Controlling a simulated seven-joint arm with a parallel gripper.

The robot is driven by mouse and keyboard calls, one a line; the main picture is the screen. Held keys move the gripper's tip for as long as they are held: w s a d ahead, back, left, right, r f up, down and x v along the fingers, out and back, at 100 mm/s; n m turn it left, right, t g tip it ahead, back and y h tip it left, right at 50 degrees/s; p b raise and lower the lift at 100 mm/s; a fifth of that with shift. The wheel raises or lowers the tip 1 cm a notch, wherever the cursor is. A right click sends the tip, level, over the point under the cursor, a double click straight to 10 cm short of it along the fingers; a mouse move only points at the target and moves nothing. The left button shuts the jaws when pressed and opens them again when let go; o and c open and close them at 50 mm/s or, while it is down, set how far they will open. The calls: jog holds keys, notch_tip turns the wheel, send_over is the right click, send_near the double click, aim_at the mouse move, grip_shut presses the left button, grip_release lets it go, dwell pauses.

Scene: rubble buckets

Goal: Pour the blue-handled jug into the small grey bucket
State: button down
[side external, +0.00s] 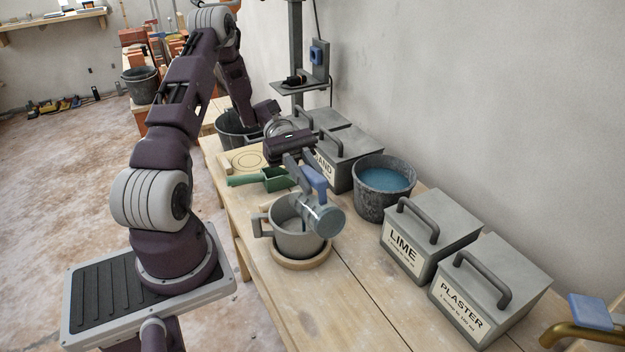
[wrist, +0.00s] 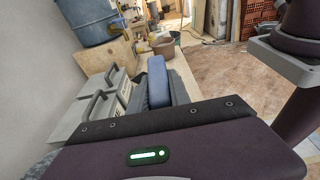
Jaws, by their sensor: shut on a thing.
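The jug (side external: 325,219) is a grey metal cylinder with a blue handle (side external: 314,181). It is tipped well over, with its round base facing right and toward the side camera, above the small grey bucket. The small grey bucket (side external: 291,241) has a loop handle on its left and stands upright on a round wooden base (side external: 301,265). My gripper (side external: 304,172) is shut on the blue handle, which also shows between the fingers in the wrist view (wrist: 157,76). The jug's mouth and any stream from it are hidden.
A dark bucket of blue liquid (side external: 385,205) stands behind to the right, beside the lidded LIME (side external: 453,227) and PLASTER (side external: 505,277) boxes. A green scoop (side external: 277,179) lies near the gripper. The bench front right of the small bucket (side external: 330,310) is clear.

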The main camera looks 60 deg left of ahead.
aim_at(331, 209)
dwell(0.4)
jog(key=d+y, duration=0.2)
jog(key=d, duration=0.1)
jog(key=shift+r+y, duration=0.3)
jog(key=shift+y, duration=0.1)
jog(key=shift+d+y, duration=0.3)
jog(key=shift+y, duration=0.3)
jog(key=d+y, duration=0.2)
jog(key=y, duration=0.1)
jog(key=d+r+y, duration=0.1)
jog(key=d+y, duration=0.1)
jog(key=y, duration=0.1)
jog(key=shift+r, duration=0.1)
jog(key=y, duration=0.2)
jog(key=d+f+y, duration=0.1)
jog(key=y, duration=0.1)
jog(key=shift+f+y, duration=0.15)
jog(key=shift+y, duration=0.15)
jog(key=f+y, duration=0.1)
jog(key=a+f+y, duration=0.1)
jog(key=y, duration=0.1)
jog(key=f+y, duration=0.1)
jog(key=y, duration=0.1)
jog(key=shift+a+f, duration=0.3)
jog(key=shift+f, duration=0.1)
